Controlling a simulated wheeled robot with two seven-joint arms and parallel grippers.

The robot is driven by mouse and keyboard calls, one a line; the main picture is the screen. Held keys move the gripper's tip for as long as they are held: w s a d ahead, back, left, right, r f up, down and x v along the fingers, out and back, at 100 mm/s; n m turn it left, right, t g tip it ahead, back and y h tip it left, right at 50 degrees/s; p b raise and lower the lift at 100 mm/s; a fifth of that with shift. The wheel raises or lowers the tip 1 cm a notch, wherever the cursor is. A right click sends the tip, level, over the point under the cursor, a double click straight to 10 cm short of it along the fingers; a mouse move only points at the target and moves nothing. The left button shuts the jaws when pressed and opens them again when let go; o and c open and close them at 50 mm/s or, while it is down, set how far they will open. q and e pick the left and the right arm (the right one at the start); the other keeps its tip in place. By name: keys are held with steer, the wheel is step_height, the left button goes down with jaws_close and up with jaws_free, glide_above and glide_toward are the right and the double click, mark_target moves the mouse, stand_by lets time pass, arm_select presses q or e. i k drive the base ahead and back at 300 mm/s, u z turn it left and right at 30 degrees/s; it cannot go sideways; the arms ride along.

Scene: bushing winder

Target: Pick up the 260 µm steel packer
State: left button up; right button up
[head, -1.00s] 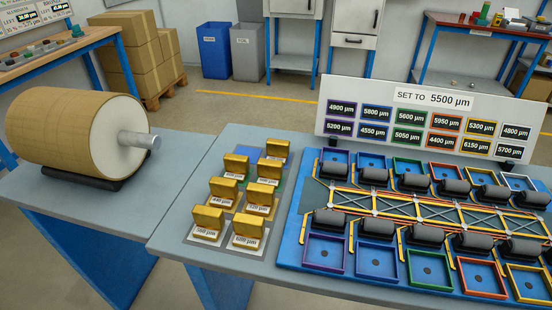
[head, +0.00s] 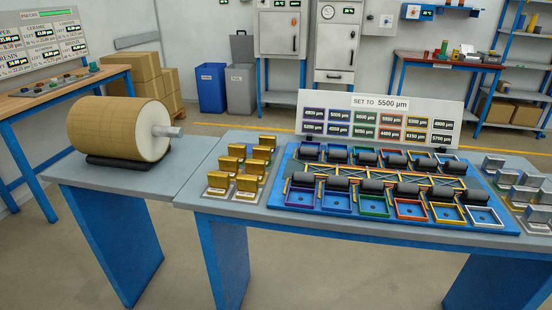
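Several silver-grey metal blocks (head: 505,178) stand on labelled plates at the right end of the table in the head view. They look like steel packers, but their labels are too small to read, so I cannot tell which is 260 µm. Some of them are cut off by the right picture edge. Several brass-coloured blocks (head: 247,183) stand in two columns on labelled plates at the left of the same table. Neither of my grippers is in view.
A blue fixture (head: 395,226) with black rollers and coloured trays fills the table's middle. Behind it stands a sign reading SET TO 5500 µm (head: 380,104). A large tan roll (head: 117,128) lies on the left table. A wall board (head: 43,42) hangs at far left. Floor in front is clear.

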mark_target(535, 181)
steer(key=z, duration=1.35)
steer(key=i, duration=1.15)
steer(key=u, duration=1.75)
steer(key=k, duration=0.3)
steer(key=u, duration=0.1)
